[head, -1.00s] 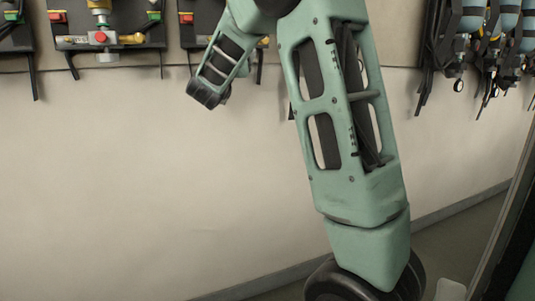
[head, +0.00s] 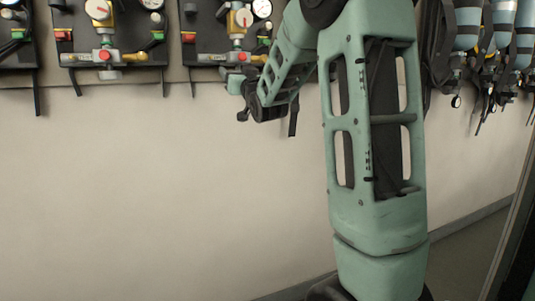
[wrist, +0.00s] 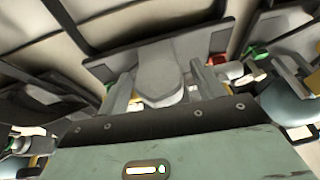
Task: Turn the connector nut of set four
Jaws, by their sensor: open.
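Several breathing sets with dark back plates, gauges and valves hang on the wall. My gripper (head: 236,78) is open, just below and in front of the lower fittings of one set (head: 205,45) in the head view. That set has a red connector (head: 238,57) above the gripper. I cannot tell whether they touch, nor which set is number four. In the wrist view my gripper (wrist: 162,88) points at a dark plate (wrist: 205,45). A pale grey rounded part (wrist: 160,78) lies between the fingers; I cannot tell whether it is the connector nut.
Another set (head: 104,55) hangs to the left. Dark straps hang below the plates. Blue cylinders with straps (head: 468,30) hang at the right. The wall (head: 150,190) below is bare. In the wrist view, a red fitting (wrist: 217,59) and a green one (wrist: 258,50) are close by.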

